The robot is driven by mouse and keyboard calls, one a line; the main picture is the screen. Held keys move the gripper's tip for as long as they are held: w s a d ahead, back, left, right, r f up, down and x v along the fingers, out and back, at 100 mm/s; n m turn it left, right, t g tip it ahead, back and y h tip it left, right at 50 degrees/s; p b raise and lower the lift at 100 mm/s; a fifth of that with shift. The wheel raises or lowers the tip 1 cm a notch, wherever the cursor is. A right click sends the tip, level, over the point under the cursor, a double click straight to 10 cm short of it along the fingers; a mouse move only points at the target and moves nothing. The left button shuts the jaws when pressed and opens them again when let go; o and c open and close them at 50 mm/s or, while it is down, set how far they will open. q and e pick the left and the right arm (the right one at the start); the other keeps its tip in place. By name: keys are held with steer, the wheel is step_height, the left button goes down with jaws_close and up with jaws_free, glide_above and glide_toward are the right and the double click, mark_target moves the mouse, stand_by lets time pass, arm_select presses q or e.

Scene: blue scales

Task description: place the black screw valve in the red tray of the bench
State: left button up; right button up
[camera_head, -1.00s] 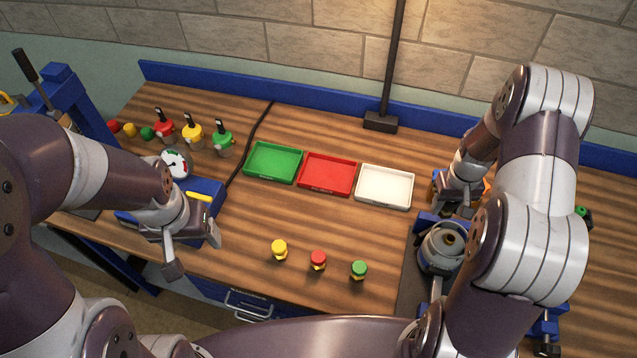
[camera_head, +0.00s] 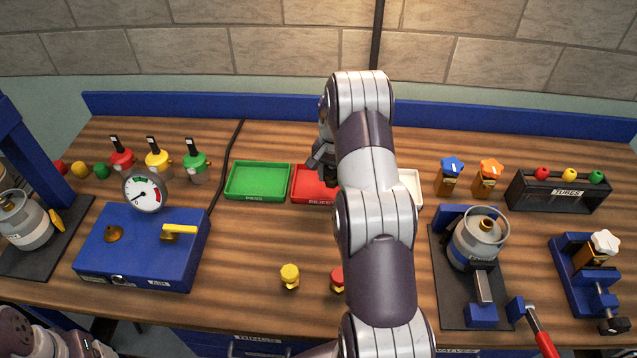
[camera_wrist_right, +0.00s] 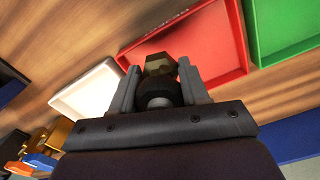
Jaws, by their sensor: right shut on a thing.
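The red tray (camera_head: 308,190) sits between the green tray and the white tray on the bench, its right part hidden by my right arm. It also shows in the right wrist view (camera_wrist_right: 215,45). My right gripper (camera_head: 322,172) is over the red tray. In the right wrist view my right gripper (camera_wrist_right: 158,78) is shut on the black screw valve (camera_wrist_right: 158,86), which has a black knob and a brass hex end (camera_wrist_right: 160,64). The brass end points toward the tray; its height above the tray is unclear. My left gripper is out of view.
The green tray (camera_head: 258,181) is left of the red one, the white tray (camera_head: 411,184) right. A yellow valve (camera_head: 290,276) and a red one (camera_head: 337,280) stand in front. Blue and orange valves (camera_head: 488,179) stand behind a clamped gas cylinder (camera_head: 479,238).

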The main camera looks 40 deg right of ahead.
mark_target(323, 195)
steer(key=shift+w+a+f, duration=0.35)
steer(key=shift+w, duration=0.15)
steer(key=shift+w+a+f, duration=0.3)
steer(key=shift+w+a, duration=0.05)
steer(key=shift+w, duration=0.15)
step_height(323, 195, down, 4)
steer(key=shift+r+p, duration=0.15)
steer(key=shift+p, duration=0.75)
steer(key=shift+f, duration=0.4)
steer(key=o, duration=1.2)
steer(key=shift+c, duration=0.2)
